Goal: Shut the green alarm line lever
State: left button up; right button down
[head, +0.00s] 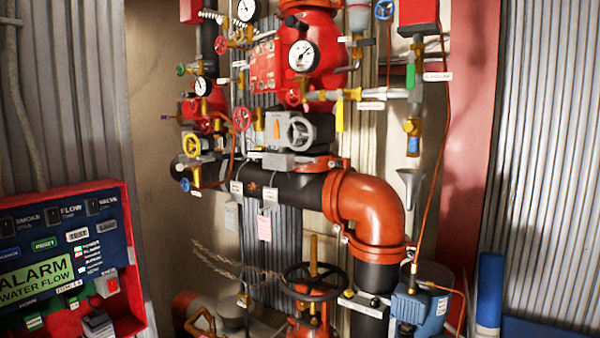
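A small green lever (410,76) is on a thin vertical grey pipe at the upper right of the riser, just below a red box (418,14). The lever points straight down, seemingly along the pipe. A white tag (438,77) is beside it on the right; its text is too small to read surely. Neither of my grippers is in view, and nothing covers the lever.
A yellow lever (340,116) and a blue lever (413,146) are close by. A pressure gauge (303,56) and a large orange elbow pipe (370,210) are to the left and below. A red-framed alarm panel (70,262) stands at left. A pink column (468,130) is at right.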

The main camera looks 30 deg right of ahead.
aim_at(411, 74)
jog(key=z, duration=1.65)
jog(key=i+j, duration=0.15)
